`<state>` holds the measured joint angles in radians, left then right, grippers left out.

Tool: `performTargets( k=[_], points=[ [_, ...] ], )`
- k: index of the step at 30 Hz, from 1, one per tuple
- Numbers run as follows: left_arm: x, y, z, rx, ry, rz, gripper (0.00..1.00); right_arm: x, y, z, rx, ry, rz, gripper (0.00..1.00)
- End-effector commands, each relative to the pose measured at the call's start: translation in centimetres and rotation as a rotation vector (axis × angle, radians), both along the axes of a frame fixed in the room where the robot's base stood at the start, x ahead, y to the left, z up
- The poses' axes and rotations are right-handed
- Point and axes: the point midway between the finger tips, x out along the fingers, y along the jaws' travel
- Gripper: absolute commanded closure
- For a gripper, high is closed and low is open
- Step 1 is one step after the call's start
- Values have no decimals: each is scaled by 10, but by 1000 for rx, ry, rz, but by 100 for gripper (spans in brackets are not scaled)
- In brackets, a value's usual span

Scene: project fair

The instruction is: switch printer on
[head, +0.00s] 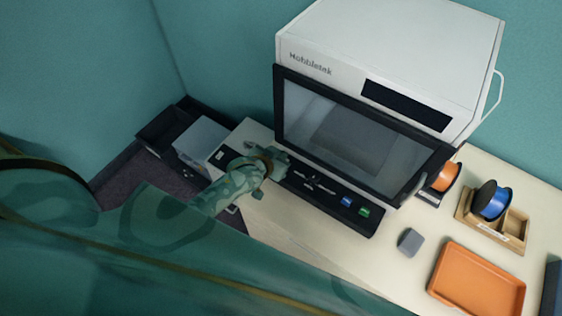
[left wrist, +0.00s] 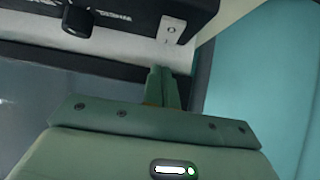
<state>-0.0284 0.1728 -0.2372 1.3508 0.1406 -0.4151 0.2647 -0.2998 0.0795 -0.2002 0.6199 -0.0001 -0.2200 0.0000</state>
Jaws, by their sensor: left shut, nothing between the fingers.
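The printer (head: 430,45) is a white box with a dark glazed front door and a black control strip (head: 325,195) along its lower front. The strip carries a blue button (head: 346,201) and a green button (head: 363,211). My left gripper (head: 279,163) is at the strip's left end, shut and empty, and partly covers that corner. In the left wrist view the closed fingertips (left wrist: 163,72) point at a small pale switch plate (left wrist: 172,30) on the black strip's end. A gap shows between them in the picture; contact cannot be told. A black knob (left wrist: 77,22) is beside it.
On the pale table stand a grey block (head: 410,241), an orange tray (head: 477,281), an orange spool (head: 446,176) and a blue spool (head: 491,201) in a wooden holder (head: 515,226). A dark crate (head: 160,133) is beyond the table's left end.

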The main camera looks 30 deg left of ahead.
Motion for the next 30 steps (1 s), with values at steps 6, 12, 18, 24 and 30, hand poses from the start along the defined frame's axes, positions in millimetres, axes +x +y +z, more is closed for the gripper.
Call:
performTargets(
  k=[6,12,18,24,30],
  points=[
    [2,0,-26,2,4,-1,100,0,0,-9,0,0,0,64],
    [2,0,-30,2,2,-1,100,0,0,-9,0,0,0,64],
    [2,0,-30,2,2,-1,100,0,0,-9,0,0,0,64],
    [4,-1,-32,8,42,-1,100,-1,0,-2,0,1,0,64],
    [4,0,-33,8,42,-1,100,-1,0,-2,0,1,0,64]
  ],
)
